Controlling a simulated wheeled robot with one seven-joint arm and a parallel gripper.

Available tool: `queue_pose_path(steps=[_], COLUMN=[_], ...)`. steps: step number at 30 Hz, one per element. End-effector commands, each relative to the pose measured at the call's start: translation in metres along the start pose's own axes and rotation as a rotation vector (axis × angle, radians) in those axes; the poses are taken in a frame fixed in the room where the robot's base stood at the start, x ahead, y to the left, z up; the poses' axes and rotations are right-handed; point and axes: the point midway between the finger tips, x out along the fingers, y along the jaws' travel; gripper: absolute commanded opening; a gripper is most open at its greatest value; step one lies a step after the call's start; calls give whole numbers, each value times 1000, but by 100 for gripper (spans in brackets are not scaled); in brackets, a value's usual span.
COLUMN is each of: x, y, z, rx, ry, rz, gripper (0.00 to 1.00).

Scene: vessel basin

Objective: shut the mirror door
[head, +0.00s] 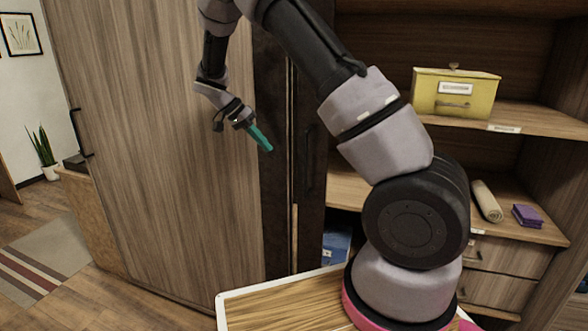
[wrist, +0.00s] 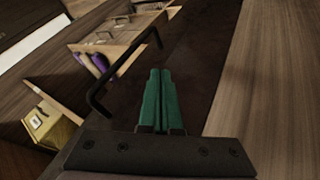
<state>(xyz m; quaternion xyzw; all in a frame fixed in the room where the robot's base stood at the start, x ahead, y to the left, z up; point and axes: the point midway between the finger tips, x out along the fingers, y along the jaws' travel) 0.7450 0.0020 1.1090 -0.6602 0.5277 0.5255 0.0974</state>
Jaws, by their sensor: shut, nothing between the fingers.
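A narrow dark panel (head: 313,140) with an upright black handle (head: 308,165) stands steeply angled beside the open shelves. It may be the mirror door, but no clear reflection shows. In the wrist view a black bar handle (wrist: 100,95) stands on a dark surface, left of the fingers. My gripper (head: 267,146) has teal fingers pressed together and empty. In the head view it appears in front of the dark strip (head: 272,210) at the right edge of a broad wooden panel (head: 170,150), left of the handle. The wrist view shows the gripper (wrist: 157,75) pointing along the dark surface; contact cannot be told.
The broad wooden panel fills the left, with a black handle (head: 80,133). On the right are shelves with a yellow box (head: 450,92), a beige roll (head: 487,202), purple items (head: 527,215) and drawers (head: 505,258) below. Open floor (head: 75,300) lies at lower left.

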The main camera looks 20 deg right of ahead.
Motion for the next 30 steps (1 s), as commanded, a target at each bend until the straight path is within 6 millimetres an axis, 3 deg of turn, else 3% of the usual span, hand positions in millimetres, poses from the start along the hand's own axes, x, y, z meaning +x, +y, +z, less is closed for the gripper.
queue_pose_path(steps=[15,21,30], x=[99,109,113], y=[3,28,36], z=[0,0,0], rx=[0,0,0], ry=[-4,-3,-2], rz=[1,-1,-3], gripper=[0,0,0])
